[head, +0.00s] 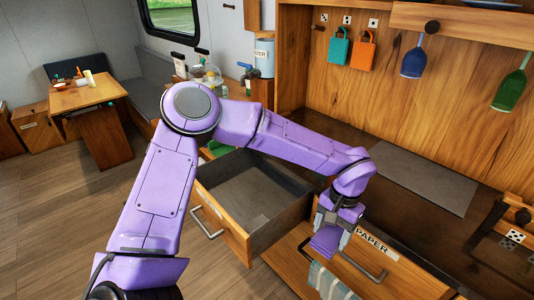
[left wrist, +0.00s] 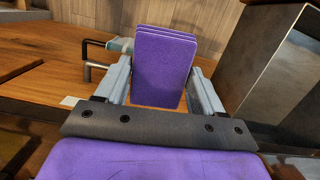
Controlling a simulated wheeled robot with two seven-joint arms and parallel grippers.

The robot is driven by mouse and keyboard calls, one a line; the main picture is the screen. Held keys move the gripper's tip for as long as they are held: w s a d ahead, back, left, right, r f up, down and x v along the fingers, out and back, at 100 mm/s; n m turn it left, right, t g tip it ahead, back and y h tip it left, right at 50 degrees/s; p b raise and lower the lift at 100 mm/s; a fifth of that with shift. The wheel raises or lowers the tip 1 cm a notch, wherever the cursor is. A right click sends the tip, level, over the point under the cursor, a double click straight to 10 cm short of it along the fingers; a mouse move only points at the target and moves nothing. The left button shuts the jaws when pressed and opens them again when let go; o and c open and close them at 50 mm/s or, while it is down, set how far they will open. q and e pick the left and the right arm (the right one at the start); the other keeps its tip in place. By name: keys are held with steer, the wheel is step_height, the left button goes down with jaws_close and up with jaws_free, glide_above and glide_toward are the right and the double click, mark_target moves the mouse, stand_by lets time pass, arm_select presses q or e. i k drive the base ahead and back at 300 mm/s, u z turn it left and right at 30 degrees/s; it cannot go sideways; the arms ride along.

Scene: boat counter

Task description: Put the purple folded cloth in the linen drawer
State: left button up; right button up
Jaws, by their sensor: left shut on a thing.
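The purple folded cloth (head: 327,241) is a thick stack of layers held by my left gripper (head: 338,218). In the left wrist view the cloth (left wrist: 165,62) stands up between the two fingers (left wrist: 163,88), which are shut on it. In the head view the gripper is just right of an open, empty-looking drawer (head: 283,222) with a grey inside. The label on that drawer's front (head: 209,204) is too small to read. The cloth is outside the drawer, in front of the drawer front marked PAPER (head: 400,285). My right gripper is not in view.
A striped towel (head: 328,284) hangs below the gripper near the PAPER drawer's handle (head: 370,266). A dark counter with a grey mat (head: 425,178) lies behind. The floor at left is clear.

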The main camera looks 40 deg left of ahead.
mark_target(252, 205)
steer(key=k, duration=0.9)
steer(key=u, duration=1.3)
steer(key=i, duration=1.25)
steer(key=z, duration=1.3)
